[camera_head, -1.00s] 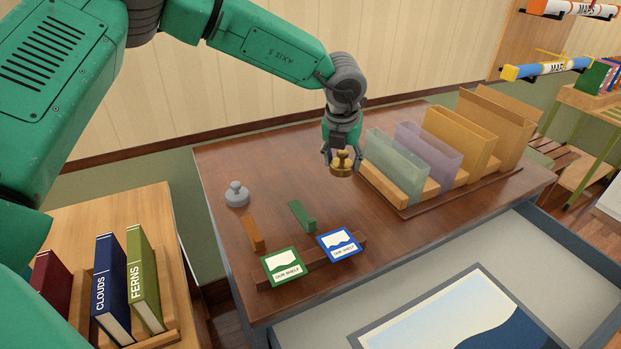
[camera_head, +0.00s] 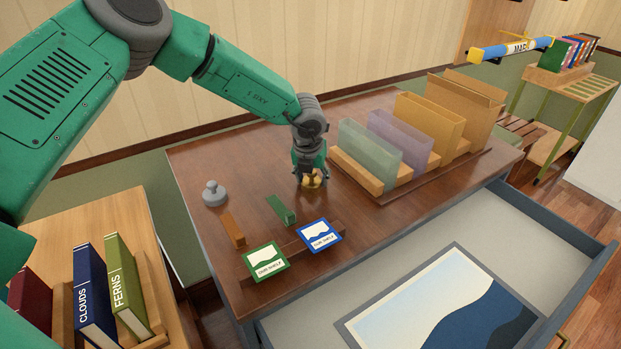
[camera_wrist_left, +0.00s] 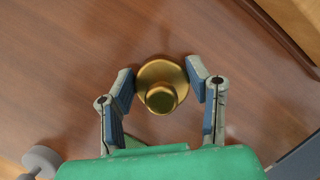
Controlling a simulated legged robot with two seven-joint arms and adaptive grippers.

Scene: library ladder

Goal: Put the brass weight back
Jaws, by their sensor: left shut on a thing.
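The brass weight (camera_head: 313,183) is a small gold knobbed piece between the fingers of my left gripper (camera_head: 310,178), at or just above the dark wooden desk (camera_head: 345,215). I cannot tell whether its base touches the desk. In the left wrist view the brass weight (camera_wrist_left: 162,88) shows from above, with its round knob and wider base between the two fingers of the left gripper (camera_wrist_left: 162,82), which is shut on it. My right gripper is out of view.
A grey weight (camera_head: 214,194) stands at the desk's left. Green (camera_head: 280,210) and brown (camera_head: 232,230) blocks and two cards (camera_head: 266,262) lie in front. Upright folders (camera_head: 398,142) stand to the right. An open drawer (camera_head: 530,240) juts out in front. Books (camera_head: 92,298) stand lower left.

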